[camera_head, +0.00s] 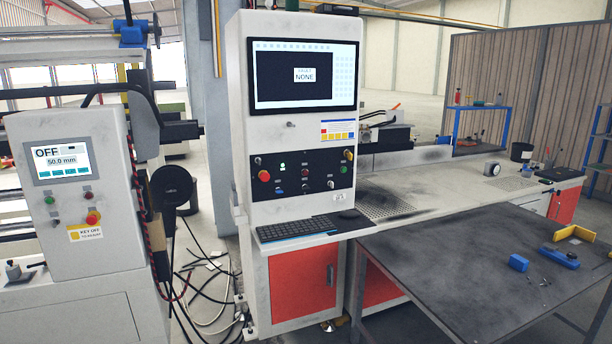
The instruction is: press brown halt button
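No button looks clearly brown. The tall white control cabinet (300,30) in the middle has a black button panel (318,158). A red mushroom button (264,176) sits at the panel's left side, and a small dark red button (305,172) is near its middle. None of these buttons is covered. My gripper is not in view.
A keyboard (296,228) sits on a shelf jutting from the cabinet. A dark table (470,270) with blue items stands at the front right. Loose cables (205,290) lie on the floor between the left machine and the cabinet.

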